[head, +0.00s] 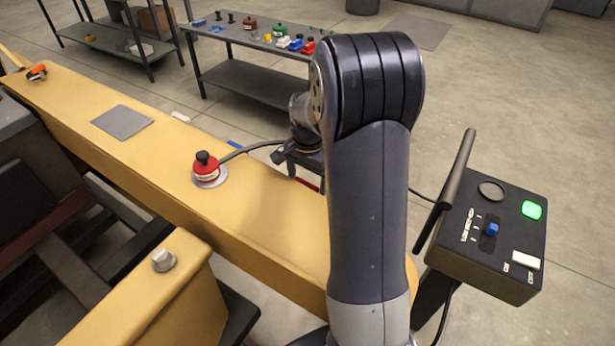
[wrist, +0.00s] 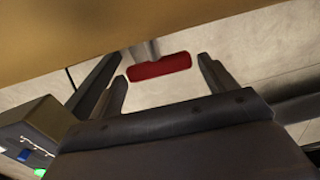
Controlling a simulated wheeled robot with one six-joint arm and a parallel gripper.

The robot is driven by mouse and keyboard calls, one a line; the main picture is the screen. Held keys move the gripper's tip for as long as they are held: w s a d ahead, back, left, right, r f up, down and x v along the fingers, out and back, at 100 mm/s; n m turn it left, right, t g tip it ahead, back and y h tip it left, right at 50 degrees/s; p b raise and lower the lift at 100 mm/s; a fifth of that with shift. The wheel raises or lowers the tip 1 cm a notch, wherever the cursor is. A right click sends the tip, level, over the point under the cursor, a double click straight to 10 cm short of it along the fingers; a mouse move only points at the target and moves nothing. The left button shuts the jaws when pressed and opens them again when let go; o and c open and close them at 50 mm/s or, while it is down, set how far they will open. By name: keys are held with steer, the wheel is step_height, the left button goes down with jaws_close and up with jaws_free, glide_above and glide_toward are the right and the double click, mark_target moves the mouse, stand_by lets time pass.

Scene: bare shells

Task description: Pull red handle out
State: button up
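The red handle (wrist: 160,67) is a short red bar on a grey stem that comes out from under the yellow beam in the wrist view. My gripper (wrist: 162,72) is open, one dark finger to each side of the bar, with nothing between them but the view of the bar. I cannot tell whether the bar lies between the fingertips or just beyond them. In the head view, a small red strip (head: 307,184) shows at the beam's far side below my gripper (head: 303,163); it looks like the same handle, mostly hidden by my arm.
The yellow beam (head: 255,215) carries a red and black knob (head: 206,169) and a grey plate (head: 122,122). A dark control box (head: 492,240) with a green light stands at right. A low table (head: 260,78) with several small parts is behind. Open floor lies at the back right.

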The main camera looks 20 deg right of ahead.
steer(key=c, duration=1.1)
steer(key=shift+w+d+r+p, duration=0.2)
steer(key=shift+w+d, duration=0.15)
steer(key=shift+d, duration=0.2)
steer(key=shift+w+d+r+p, duration=0.15)
steer(key=shift+w+d, duration=0.15)
steer(key=shift+d, duration=0.2)
steer(key=o, duration=1.4)
steer(key=shift+c, duration=0.2)
step_height(320, 180, up, 11)
steer(key=b, duration=0.1)
steer(key=shift+f, duration=0.15)
steer(key=shift+s+d+f, duration=0.1)
